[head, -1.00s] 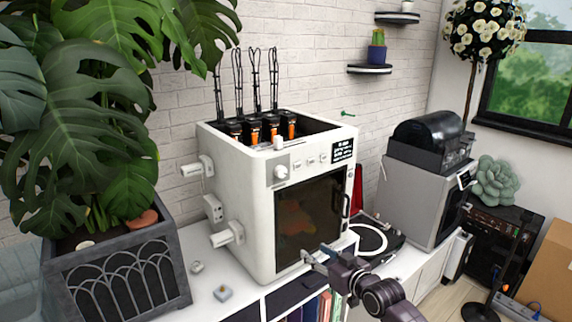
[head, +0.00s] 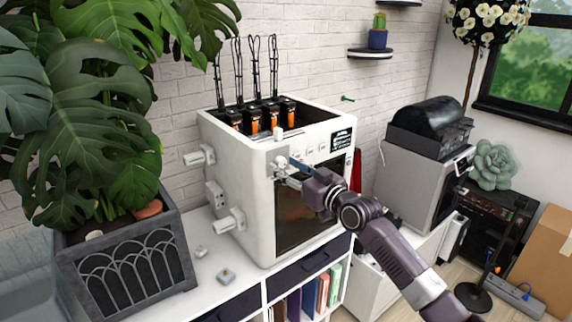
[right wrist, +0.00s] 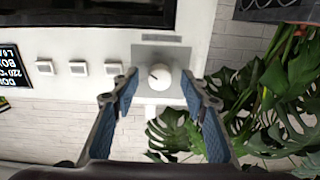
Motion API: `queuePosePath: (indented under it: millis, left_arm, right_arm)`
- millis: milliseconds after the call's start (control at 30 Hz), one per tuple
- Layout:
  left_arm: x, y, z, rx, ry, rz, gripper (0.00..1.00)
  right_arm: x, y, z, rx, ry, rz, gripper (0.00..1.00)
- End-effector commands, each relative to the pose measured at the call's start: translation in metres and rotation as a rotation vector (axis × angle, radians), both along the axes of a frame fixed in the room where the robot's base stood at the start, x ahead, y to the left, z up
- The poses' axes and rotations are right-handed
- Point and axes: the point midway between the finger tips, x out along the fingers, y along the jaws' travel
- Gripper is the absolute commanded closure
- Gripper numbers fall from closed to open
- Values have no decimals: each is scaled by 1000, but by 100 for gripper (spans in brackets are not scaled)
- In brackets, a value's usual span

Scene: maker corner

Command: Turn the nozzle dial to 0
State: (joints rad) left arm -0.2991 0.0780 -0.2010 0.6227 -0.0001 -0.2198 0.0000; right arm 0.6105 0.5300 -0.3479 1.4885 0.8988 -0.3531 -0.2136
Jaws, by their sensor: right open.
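The white 3D printer (head: 238,165) stands on the white counter, with a dark front window. Its round white nozzle dial (right wrist: 158,77) sits on a grey plate in the right wrist view, with a dark pointer mark slanting to the picture's upper left. No numbers on it can be read. In the head view the dial (head: 279,161) is at the front's upper left, partly covered by my fingers. My right gripper (head: 287,171) is open in front of it. In the right wrist view its blue-padded fingers stand either side of the dial, with gaps; contact is not visible. My left gripper is not in view.
Three small square buttons (right wrist: 78,68) and a black label (right wrist: 15,67) lie beside the dial. A leafy plant in a grey planter (head: 125,262) stands left of the printer. A grey machine (head: 412,185) stands to the right.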

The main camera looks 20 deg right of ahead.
Motion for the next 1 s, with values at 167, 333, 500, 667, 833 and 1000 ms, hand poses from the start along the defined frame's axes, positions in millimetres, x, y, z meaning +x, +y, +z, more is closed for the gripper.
queuePosePath:
  millis: [167,333,500,667,833,1000]
  left_arm:
    - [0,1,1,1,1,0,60]
    - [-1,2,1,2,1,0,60]
    - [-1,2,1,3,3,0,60]
    - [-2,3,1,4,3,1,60]
    - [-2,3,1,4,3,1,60]
    - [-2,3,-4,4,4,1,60]
  right_arm:
    - [5,2,0,-2,-1,0,59]
    - [5,2,0,-1,0,0,59]
    - [5,2,-1,-1,0,0,74]
    - [5,2,-1,-1,0,-1,92]
    - [5,2,-1,-3,-1,-1,100]
    - [5,1,-2,-27,-10,-1,100]
